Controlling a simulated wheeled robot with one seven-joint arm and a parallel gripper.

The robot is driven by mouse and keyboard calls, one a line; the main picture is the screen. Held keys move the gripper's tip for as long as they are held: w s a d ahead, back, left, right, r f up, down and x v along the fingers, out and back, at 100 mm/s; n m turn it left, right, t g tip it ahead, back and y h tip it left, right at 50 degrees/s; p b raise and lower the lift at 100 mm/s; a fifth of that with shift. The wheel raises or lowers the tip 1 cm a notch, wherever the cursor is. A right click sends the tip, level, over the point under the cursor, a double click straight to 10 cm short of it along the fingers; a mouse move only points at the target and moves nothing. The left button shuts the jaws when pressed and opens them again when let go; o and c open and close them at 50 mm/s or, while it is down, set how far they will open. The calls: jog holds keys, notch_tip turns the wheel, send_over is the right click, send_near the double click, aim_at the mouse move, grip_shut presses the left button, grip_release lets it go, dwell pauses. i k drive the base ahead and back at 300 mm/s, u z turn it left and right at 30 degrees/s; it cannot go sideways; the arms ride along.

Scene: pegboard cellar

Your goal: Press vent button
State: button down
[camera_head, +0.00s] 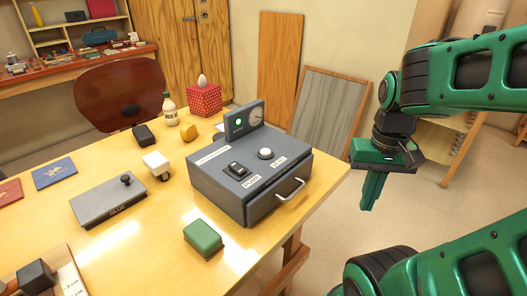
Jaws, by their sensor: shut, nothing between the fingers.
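A grey control box (216,190) stands on the table near its right edge. A round white button (265,153) sits on its top, beside a small label that seems to read VENT. A black rocker switch (236,170) is to the button's left, by a label that seems to read PUMP. An upright panel (231,127) at the back of the box carries a lit green lamp (239,122) and a round dial (256,116). My gripper (370,193) is shut and empty, pointing down. It appears to the right of the box, apart from it and the button.
The box's drawer front has a metal handle (290,189). Floor shows around my gripper.

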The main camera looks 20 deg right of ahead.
aim_at(265, 153)
jog(key=u, duration=0.6)
jog(key=k, duration=1.45)
jog(key=z, duration=0.5)
jog(key=i, duration=1)
jog(key=u, duration=0.1)
